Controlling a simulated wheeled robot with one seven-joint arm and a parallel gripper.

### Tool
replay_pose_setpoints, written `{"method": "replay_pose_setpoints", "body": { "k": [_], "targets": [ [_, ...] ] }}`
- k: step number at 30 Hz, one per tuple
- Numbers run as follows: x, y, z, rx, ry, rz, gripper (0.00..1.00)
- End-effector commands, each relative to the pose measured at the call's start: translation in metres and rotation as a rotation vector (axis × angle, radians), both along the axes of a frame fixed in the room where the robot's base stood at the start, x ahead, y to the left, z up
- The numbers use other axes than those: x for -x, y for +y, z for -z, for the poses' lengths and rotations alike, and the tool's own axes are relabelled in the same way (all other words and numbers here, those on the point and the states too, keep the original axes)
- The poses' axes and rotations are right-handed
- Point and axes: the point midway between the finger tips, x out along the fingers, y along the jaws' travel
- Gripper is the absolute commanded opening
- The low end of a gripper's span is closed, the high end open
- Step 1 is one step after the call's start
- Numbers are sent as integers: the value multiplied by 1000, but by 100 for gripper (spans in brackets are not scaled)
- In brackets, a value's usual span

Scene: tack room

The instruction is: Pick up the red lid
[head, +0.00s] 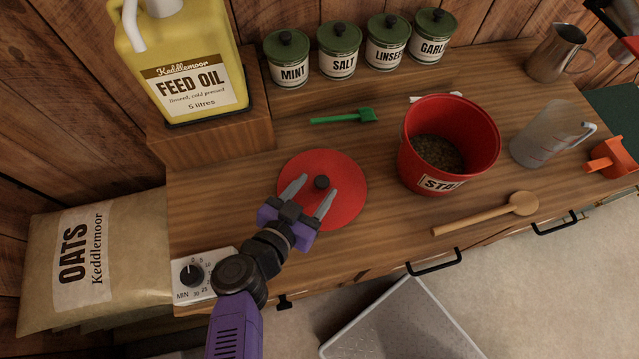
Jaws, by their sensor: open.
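The red lid (338,172) is a flat round disc with a small black knob (321,182) at its middle. It lies on the wooden counter, left of the red bucket. My gripper (310,192) is open over the near left part of the lid. Its two grey fingers point towards the knob, one on the left and one on the right. From this view I cannot tell how high the fingers are above the lid or whether they touch it. The near left edge of the lid is hidden by my gripper.
A feed oil jug (190,60) stands on a wooden block (220,145). A dial timer (192,276) is at the front left. Several canisters line the back.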

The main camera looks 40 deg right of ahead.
Motion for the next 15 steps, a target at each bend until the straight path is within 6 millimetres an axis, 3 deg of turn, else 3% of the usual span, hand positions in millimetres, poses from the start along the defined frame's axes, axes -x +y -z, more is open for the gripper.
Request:
{"method": "replay_pose_setpoints", "body": {
  "k": [6, 15],
  "targets": [
    [-10, -27, 9, 1, 0, 1, 54],
    [-12, -30, 12, -1, 0, -1, 54]
  ]
}}
